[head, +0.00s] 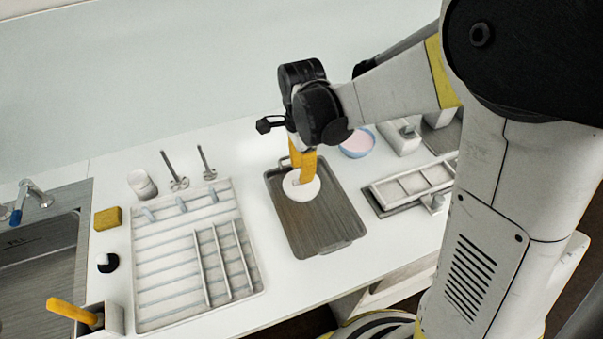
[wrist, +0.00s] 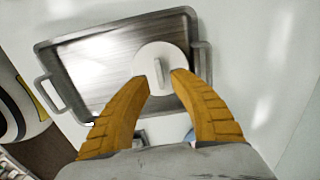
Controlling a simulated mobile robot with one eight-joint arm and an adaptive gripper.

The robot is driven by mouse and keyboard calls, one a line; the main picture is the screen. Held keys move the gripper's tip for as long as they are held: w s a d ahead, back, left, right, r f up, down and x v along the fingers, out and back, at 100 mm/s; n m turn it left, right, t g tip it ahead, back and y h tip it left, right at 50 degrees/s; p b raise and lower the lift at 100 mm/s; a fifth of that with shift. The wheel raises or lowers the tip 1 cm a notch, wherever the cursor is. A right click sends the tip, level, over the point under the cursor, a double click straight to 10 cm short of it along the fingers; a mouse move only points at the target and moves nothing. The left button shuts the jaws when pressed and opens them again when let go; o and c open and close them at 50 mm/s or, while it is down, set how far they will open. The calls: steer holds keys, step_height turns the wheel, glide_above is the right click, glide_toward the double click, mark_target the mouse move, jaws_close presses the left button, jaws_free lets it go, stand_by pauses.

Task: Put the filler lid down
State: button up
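The filler lid is a white round disc (head: 301,190) with an upright grip. It lies over the far part of a grey metal tray (head: 318,222), and appears to rest on it. In the wrist view the lid (wrist: 146,58) is near the right end of the tray (wrist: 95,72), and its narrow grip (wrist: 158,76) stands between my fingertips. My gripper (wrist: 161,80) has yellow fingers, set apart with gaps on both sides of the grip. In the head view my gripper (head: 301,176) points down onto the lid and hides part of it.
Left of the tray is a white rack (head: 165,265) with slats, then a sink (head: 45,240). A yellow sponge (head: 107,218) lies between them. Right of the tray are a blue-rimmed bowl (head: 357,144) and a white divided frame (head: 415,183). The near tray half is clear.

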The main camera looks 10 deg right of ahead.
step_height(320, 180, up, 8)
steer(key=p, duration=0.2)
steer(key=s+d+r+n+t, duration=0.7)
steer(key=s+d+n, duration=0.3)
steer(key=s+n, duration=0.3)
steer(key=r+n, duration=0.1)
steer(key=n, duration=0.1)
steer(key=shift+n, duration=0.4)
